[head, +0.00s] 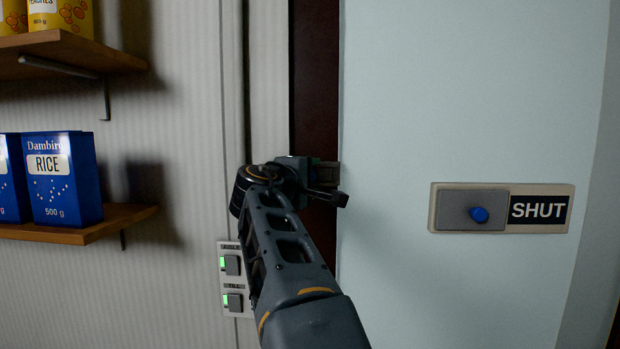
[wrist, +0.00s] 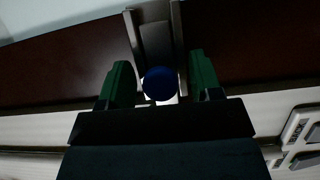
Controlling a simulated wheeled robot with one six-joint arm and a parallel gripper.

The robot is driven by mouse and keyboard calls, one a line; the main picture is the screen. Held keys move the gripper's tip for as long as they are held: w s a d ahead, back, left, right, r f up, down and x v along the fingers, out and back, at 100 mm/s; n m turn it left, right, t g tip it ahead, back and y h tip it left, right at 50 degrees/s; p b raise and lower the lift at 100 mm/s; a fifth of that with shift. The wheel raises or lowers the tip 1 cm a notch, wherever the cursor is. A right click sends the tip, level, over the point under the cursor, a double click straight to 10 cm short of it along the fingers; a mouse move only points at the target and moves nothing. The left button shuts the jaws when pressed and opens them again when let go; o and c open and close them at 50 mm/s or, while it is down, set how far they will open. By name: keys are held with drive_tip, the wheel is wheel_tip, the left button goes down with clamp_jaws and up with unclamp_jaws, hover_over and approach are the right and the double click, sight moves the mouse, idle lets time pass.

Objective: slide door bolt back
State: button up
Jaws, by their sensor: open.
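The door (head: 400,110) is pale blue and stands beside a dark red-brown strip at its left edge. In the wrist view, a round dark blue knob (wrist: 160,84) sits at the end of a grey metal bolt channel (wrist: 154,40) with two raised rails. My gripper (wrist: 161,68) is open, its two green fingers on either side of the knob with gaps showing. In the head view, my gripper (head: 322,176) is at the dark strip by the door's edge, and my arm hides the bolt there.
On the door, a plate (head: 438,207) carries a grey slider with a blue knob (head: 479,215) and the word SHUT. A switch panel (head: 232,279) with green lights is left of my arm. Shelves (head: 75,225) with blue rice packets (head: 62,180) stand at the left.

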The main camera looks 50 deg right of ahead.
drive_tip(key=b+v, duration=0.3)
drive_tip(key=v, duration=1)
drive_tip(key=shift+a, duration=0.4)
